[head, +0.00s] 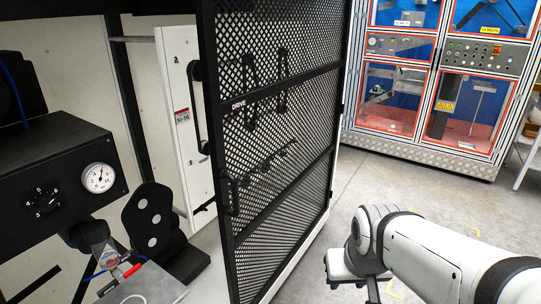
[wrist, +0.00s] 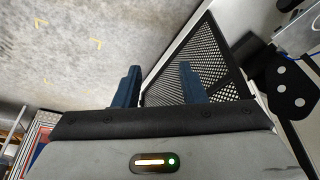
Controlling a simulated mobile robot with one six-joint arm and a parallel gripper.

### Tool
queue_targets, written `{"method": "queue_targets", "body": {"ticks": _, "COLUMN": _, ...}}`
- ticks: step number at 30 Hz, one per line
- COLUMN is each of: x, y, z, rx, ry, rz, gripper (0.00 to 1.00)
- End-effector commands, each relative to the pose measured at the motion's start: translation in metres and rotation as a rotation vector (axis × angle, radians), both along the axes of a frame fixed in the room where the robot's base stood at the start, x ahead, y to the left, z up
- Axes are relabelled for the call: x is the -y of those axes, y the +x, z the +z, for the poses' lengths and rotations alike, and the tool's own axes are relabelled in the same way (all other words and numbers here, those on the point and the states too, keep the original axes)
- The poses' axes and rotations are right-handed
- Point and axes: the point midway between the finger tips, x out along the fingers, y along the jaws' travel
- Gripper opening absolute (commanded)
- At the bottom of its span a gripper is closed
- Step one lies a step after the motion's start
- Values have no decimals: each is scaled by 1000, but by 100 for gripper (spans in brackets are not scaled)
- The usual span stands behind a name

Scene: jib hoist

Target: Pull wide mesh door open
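The wide mesh door (head: 285,175), black-framed with a "DRIVE" label, stands swung out at an angle in the head view. A wide gap between its left edge and the machine shows the inside. The door's mesh also shows in the wrist view (wrist: 205,50), beyond the fingers. My gripper (wrist: 158,68) has two blue fingers set well apart with nothing held between them.
A dark box with a pressure gauge (head: 99,178) and a black plate with round holes (head: 148,218) stand left of the door. A framed cabinet (head: 440,75) with blue back panels stands at the back right. Grey floor (head: 375,185) between is clear.

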Motion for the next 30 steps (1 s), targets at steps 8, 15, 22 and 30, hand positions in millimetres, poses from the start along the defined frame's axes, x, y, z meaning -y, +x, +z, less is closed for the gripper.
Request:
{"method": "queue_targets", "body": {"ticks": 8, "x": -51, "y": 120, "z": -12, "rx": 333, "ry": 31, "rz": 116, "gripper": 37}}
{"method": "queue_targets", "body": {"ticks": 15, "x": -113, "y": 197, "z": -19, "rx": 644, "ry": 92, "rz": 209, "gripper": 37}}
{"method": "queue_targets", "body": {"ticks": 22, "x": -177, "y": 236, "z": -25, "rx": 938, "ry": 178, "rz": 287, "gripper": 37}}
{"method": "queue_targets", "body": {"ticks": 30, "x": -224, "y": 240, "z": -27, "rx": 1179, "ry": 269, "rz": 338, "gripper": 37}}
